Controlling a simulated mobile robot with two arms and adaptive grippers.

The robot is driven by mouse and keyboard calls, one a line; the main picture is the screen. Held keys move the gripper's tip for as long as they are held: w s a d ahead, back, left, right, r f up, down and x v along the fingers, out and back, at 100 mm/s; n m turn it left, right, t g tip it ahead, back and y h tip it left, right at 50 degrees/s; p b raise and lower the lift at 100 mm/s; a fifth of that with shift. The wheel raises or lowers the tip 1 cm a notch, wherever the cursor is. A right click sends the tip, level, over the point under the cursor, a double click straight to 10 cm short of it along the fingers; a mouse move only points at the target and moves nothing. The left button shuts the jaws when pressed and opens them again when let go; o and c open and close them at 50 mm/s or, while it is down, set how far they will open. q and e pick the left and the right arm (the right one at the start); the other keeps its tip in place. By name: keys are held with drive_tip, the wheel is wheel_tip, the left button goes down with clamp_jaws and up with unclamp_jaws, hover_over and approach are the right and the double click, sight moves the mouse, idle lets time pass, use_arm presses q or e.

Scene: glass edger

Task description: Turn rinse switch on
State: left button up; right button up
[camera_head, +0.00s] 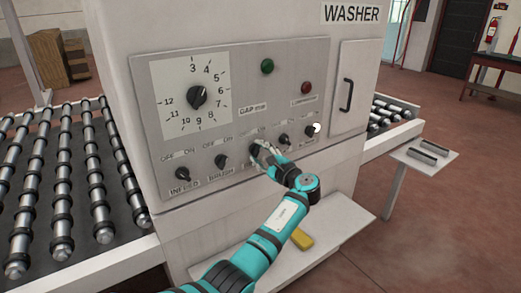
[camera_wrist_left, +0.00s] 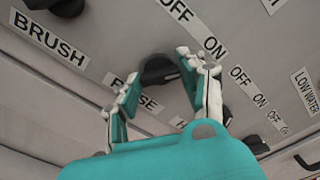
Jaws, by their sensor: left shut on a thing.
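The rinse switch (camera_wrist_left: 158,72) is a dark rotary knob on the washer's grey panel, with a partly hidden label ending in "SE" below it and OFF and ON labels above it. My left gripper (camera_wrist_left: 162,66) has its two fingers on either side of this knob and is shut on it. In the head view my left gripper (camera_head: 261,150) is at the middle of the lower knob row and hides most of the rinse switch. I cannot tell clearly which label the knob points to. My right gripper is not in view.
The brush knob (camera_head: 221,161) is left of my gripper, and the infeed knob (camera_head: 181,174) is further left. Two more knobs (camera_head: 284,139) are to the right. A numbered dial (camera_head: 197,97), a green button (camera_head: 267,66) and a red button (camera_head: 306,88) are above.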

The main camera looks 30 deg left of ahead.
use_arm(q)
drive_tip(key=shift+m, duration=0.3)
drive_tip(key=o, duration=1.2)
drive_tip(key=shift+d, duration=0.2)
drive_tip(key=v, duration=1.1)
drive_tip(key=shift+s+d+f, duration=0.1)
drive_tip(key=shift+s+d, duration=0.1)
